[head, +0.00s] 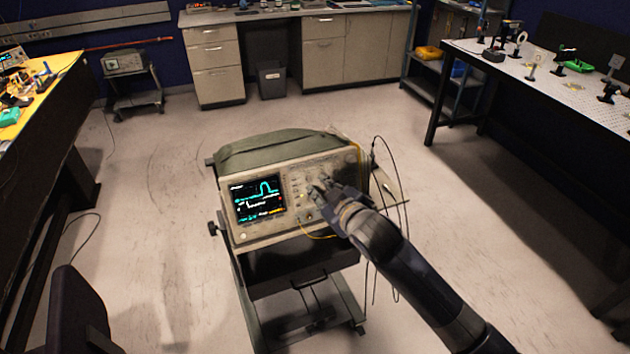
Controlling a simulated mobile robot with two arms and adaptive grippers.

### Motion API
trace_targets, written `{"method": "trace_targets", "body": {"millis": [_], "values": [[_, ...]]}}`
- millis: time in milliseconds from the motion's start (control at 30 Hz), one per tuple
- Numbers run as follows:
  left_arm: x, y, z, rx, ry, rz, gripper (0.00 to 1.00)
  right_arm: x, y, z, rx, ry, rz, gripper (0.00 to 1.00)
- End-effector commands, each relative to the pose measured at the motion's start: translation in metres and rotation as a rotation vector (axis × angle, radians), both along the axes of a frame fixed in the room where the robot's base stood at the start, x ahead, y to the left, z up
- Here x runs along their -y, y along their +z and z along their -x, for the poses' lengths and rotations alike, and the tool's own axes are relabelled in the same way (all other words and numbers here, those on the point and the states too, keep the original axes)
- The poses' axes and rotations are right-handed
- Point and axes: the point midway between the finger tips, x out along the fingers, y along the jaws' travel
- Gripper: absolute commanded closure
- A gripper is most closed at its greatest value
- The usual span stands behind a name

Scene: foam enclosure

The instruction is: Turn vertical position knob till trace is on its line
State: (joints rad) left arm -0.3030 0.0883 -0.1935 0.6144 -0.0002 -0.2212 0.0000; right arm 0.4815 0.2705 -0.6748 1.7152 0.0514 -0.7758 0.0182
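An oscilloscope (275,225) with a green top stands on a wheeled cart in the middle of the head view. Its screen (258,200) is lit and shows a cyan trace with a raised pulse at the right, plus some text. Several small knobs and buttons (297,184) sit on the panel right of the screen. My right gripper (322,188) is at this panel, its fingertips close to or touching the knobs. The gripper hides part of the panel, so I cannot tell which knob it is at or whether its fingers are closed. My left gripper is not in view.
The cart (250,300) has open floor around it. Thin cables (396,160) loop at the oscilloscope's right side. A bench (560,72) with small optical parts stands at right, another bench (62,75) at left. Cabinets (340,45) line the back, beside a bin (271,80).

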Motion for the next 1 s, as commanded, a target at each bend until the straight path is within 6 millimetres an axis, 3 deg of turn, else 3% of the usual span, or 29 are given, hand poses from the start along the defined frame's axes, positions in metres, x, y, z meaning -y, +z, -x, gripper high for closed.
{"method": "trace_targets", "body": {"millis": [500, 1000], "values": [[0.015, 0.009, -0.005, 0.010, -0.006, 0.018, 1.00, -0.021, -0.020, -0.051, -0.001, 0.001, 0.000, 0.80], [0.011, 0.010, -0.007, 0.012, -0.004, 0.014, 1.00, -0.024, -0.024, -0.059, 0.000, 0.001, -0.001, 0.80]]}}
